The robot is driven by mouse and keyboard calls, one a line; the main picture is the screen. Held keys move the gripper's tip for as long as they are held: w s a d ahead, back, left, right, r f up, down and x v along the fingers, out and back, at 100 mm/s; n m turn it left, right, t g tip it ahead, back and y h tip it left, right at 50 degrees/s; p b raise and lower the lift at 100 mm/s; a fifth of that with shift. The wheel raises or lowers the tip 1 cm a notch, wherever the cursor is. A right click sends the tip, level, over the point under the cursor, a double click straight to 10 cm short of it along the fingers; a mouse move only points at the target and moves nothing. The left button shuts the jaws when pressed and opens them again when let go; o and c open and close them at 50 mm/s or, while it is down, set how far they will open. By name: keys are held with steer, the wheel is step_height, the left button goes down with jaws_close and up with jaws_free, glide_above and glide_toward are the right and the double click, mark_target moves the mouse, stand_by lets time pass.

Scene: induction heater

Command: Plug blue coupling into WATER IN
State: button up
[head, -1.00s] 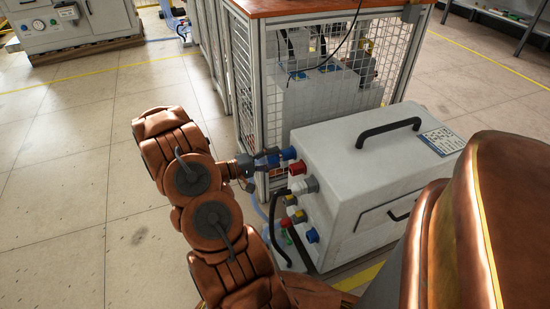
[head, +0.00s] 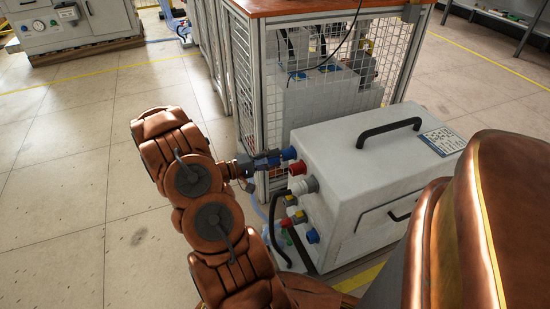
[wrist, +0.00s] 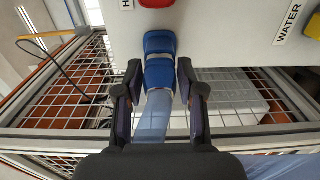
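The blue coupling (wrist: 160,75) is between my gripper's fingers in the wrist view, with a pale blue hose running back from it. Its front end meets a blue fitting (wrist: 160,43) on the heater's white panel, in line with it; I cannot tell how deeply they are joined. My gripper (wrist: 160,72) is open around the coupling, with a narrow gap on each side. In the head view my gripper (head: 268,159) is at the heater's upper left edge, beside the blue fitting (head: 289,153).
A mesh cage (head: 310,75) with a wooden top stands behind.

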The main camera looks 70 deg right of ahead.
mark_target(267, 161)
jaws_close()
steer(key=shift+w, duration=0.1)
steer(key=shift+v, duration=2.9)
